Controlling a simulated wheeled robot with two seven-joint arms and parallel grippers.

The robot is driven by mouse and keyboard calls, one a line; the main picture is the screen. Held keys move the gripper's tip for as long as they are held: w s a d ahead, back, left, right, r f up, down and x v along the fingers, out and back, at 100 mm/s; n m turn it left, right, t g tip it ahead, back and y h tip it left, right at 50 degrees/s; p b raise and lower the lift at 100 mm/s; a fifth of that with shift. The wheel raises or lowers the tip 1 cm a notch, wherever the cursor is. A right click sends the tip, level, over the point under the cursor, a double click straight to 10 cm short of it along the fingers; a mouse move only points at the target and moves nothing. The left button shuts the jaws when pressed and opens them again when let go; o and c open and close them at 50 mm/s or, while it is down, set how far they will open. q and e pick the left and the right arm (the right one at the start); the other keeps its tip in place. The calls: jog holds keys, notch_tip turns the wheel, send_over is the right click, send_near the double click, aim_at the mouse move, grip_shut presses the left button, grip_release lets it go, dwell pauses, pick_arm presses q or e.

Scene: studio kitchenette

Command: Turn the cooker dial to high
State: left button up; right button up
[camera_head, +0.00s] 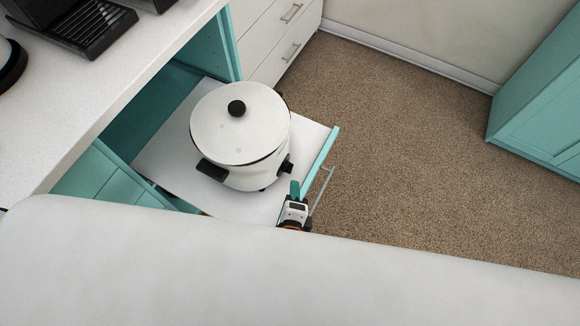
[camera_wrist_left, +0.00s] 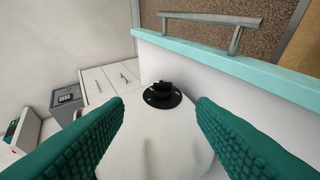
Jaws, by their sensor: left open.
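The cooker (camera_head: 239,125) is a round white pot with a white lid and a black lid knob. It stands on a pulled-out white shelf (camera_head: 150,159). Its black dial (camera_head: 286,166) is low on the side facing my left gripper (camera_head: 295,189). In the left wrist view the dial (camera_wrist_left: 162,94) is a black disc with a raised grip, on the white cooker body (camera_wrist_left: 155,142). It appears between the two green fingers, which are apart and empty. I cannot make out the dial's markings or its setting. My right gripper is not in view.
The shelf's teal front edge (camera_head: 320,160) and metal handle (camera_head: 322,190) are close to the right of my left gripper. A white counter (camera_head: 110,80) with a black appliance lies at the left. Carpeted floor (camera_head: 400,130) is clear to the right.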

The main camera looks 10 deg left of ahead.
aim_at(291, 169)
pick_arm(q)
jog(key=b+x, duration=0.1)
jog(key=x, duration=1.1)
jog(key=shift+s+a+f, duration=0.1)
jog(key=shift+a, duration=0.05)
jog(key=c, duration=0.9)
jog(key=shift+c, duration=0.3)
jog(key=g+p, duration=0.2)
jog(key=p, duration=0.3)
jog(key=r+m+g+y+p, duration=0.1)
jog(key=g+p, duration=0.1)
jog(key=p, duration=0.3)
jog(key=shift+w+r, duration=0.1)
jog(key=shift+w, duration=0.15)
jog(key=shift+w+g+p, duration=0.1)
jog(key=shift+g+p, duration=0.8)
jog(key=shift+p, duration=0.1)
jog(key=shift+f+m+g+y+p, duration=0.25)
jog(key=shift+m+g+y+p, duration=0.05)
jog(key=shift+g, duration=0.1)
